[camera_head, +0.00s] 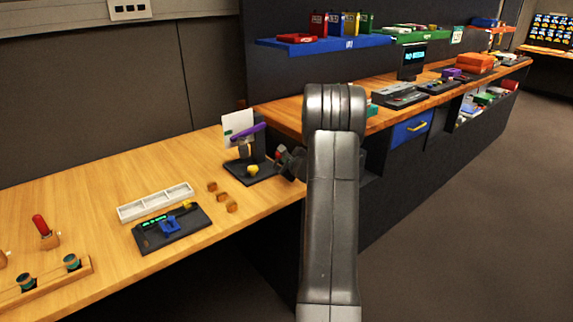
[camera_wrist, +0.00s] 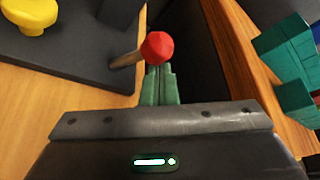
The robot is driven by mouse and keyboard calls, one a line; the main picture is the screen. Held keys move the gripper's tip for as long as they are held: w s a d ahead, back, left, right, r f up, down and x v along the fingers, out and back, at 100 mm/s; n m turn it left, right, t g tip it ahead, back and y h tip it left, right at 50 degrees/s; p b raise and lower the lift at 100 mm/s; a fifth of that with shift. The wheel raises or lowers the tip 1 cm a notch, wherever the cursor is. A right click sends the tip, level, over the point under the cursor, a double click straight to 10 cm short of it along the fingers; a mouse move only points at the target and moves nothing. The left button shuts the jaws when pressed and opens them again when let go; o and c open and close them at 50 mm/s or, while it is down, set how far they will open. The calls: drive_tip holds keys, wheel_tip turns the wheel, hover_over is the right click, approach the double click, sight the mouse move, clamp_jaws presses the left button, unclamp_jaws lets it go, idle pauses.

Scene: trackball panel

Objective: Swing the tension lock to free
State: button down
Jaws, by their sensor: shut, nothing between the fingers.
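A lever with a red ball knob (camera_wrist: 158,46) and a wooden-coloured shaft sticks out from the edge of a dark base (camera_wrist: 95,42); I take it for the tension lock, but see no label. The dark base also shows in the head view (camera_head: 262,172), with an upright post, a purple bar (camera_head: 247,135) and a yellow knob (camera_head: 252,170). My gripper (camera_wrist: 158,72) has its greenish fingers together and empty, with the red ball right at their tips. I cannot tell whether they touch it. In the head view my gripper (camera_head: 286,158) is beside the device's right side, partly hidden by my arm.
Several small wooden blocks (camera_head: 222,197) lie left of the device. A dark panel with a blue part (camera_head: 170,227) and a white tray (camera_head: 156,202) stand farther left on the wooden bench. Teal objects (camera_wrist: 290,52) lie close right in the wrist view.

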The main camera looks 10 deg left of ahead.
sight(277, 157)
drive_tip(key=shift+s+a+n+b, duration=0.15)
drive_tip(key=shift+n+b, duration=0.25)
drive_tip(key=shift+b, duration=1.55)
drive_tip(key=t+b, duration=0.1)
drive_tip(key=b, duration=0.3)
drive_tip(key=shift+s+a+n, duration=0.1)
drive_tip(key=shift+s+n, duration=0.05)
drive_tip(key=shift+n, duration=0.15)
drive_tip(key=b, duration=0.3)
drive_tip(key=shift+s+a+n, duration=0.15)
drive_tip(key=shift+n, duration=0.25)
drive_tip(key=n+t+b, duration=0.1)
drive_tip(key=b, duration=0.3)
drive_tip(key=s+n+b, duration=0.1)
drive_tip(key=b, duration=0.4)
drive_tip(key=shift+a+r+t, duration=0.35)
drive_tip(key=shift+r+t, duration=0.05)
drive_tip(key=shift+s+a+r+n+b, duration=0.3)
drive_tip(key=shift+s+n+b, duration=0.1)
drive_tip(key=shift+b, duration=0.8)
drive_tip(key=shift+s+a+r+b, duration=0.1)
drive_tip(key=shift+s+a+b, duration=0.2)
drive_tip(key=shift+b, duration=0.1)
drive_tip(key=shift+s, duration=0.1)
